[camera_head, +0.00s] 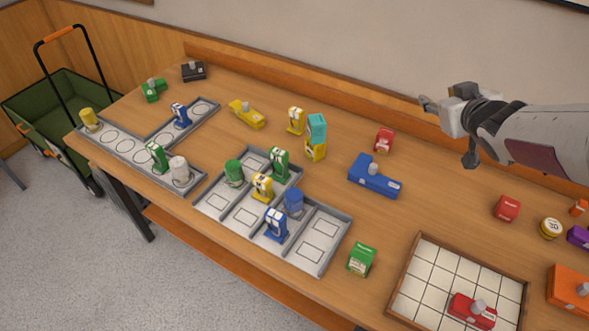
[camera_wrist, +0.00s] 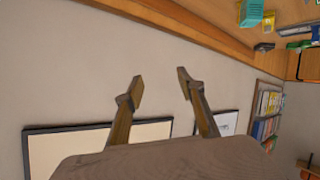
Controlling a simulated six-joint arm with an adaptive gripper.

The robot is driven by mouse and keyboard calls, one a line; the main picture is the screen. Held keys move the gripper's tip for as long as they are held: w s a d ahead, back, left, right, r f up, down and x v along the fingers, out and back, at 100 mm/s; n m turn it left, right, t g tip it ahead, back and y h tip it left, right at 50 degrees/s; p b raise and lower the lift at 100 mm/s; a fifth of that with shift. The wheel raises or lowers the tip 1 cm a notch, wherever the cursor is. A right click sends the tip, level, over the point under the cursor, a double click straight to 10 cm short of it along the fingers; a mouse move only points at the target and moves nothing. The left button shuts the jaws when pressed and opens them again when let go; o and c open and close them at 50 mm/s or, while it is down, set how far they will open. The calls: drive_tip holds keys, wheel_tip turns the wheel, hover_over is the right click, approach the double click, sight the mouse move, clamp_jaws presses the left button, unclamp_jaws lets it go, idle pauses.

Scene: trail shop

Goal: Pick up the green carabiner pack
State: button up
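Two upright green packs with pale front labels stand on the table. One green pack (camera_head: 280,162) is in the back part of the middle grey divided tray (camera_head: 339,243). The other green pack (camera_head: 156,155) is in the left grey L-shaped tray (camera_head: 98,148). Both look like carabiner packs, but their print is too small to read. My gripper (camera_head: 438,103) is high above the back right of the table, far from both. In the wrist view my gripper (camera_wrist: 160,84) is open, with nothing between its fingers. Neither green pack is identifiable there.
Yellow and blue packs and a green cylinder (camera_head: 234,172) crowd the middle tray. A teal box (camera_head: 317,127) sits on a yellow one behind it. A blue block (camera_head: 374,178) and green box (camera_head: 361,260) stand to the right. A wooden-rimmed tray (camera_head: 399,276) is front right.

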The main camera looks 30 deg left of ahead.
drive_tip(key=a+f+n+g+y, duration=0.1)
drive_tip(key=a+f+n+y, duration=0.1)
drive_tip(key=a+f, duration=0.35)
drive_tip(key=n+g+y, duration=0.6)
drive_tip(key=g, duration=0.4)
approach(281, 153)
drive_tip(key=x, duration=0.3)
drive_tip(key=shift+f, duration=0.1)
drive_tip(key=shift+x, duration=1.3)
drive_tip(key=shift+a, duration=0.2)
